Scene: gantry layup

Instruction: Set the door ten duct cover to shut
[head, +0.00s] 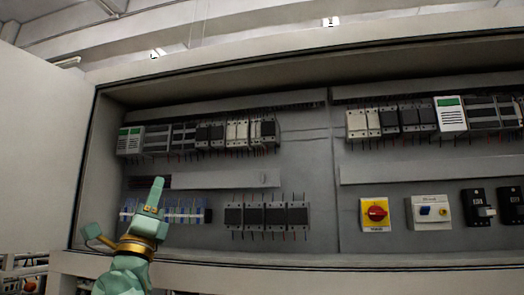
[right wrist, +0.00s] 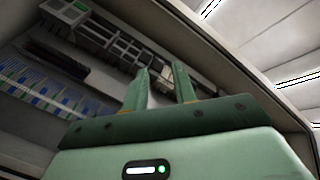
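A long pale grey duct cover (head: 225,180) runs across the left half of the cabinet panel. A small knob (head: 263,180) sits near its right end. At its left end a dark open slot (head: 152,182) with reddish lines inside shows. My right gripper (head: 155,190) is in front of the panel's left part, overlapping the slot's lower edge in the head view. In the right wrist view its two fingers (right wrist: 162,80) stand apart with nothing between them. The dark slot also shows there (right wrist: 62,62), left of the fingers. My left gripper is not in view.
Blue and white terminals (head: 185,211) lie below the slot, with dark contactors (head: 265,215) to their right. Device rows line the top. A second duct cover (head: 430,166) and a red rotary switch (head: 375,212) are on the right half. A cabinet door (head: 40,150) stands open at left.

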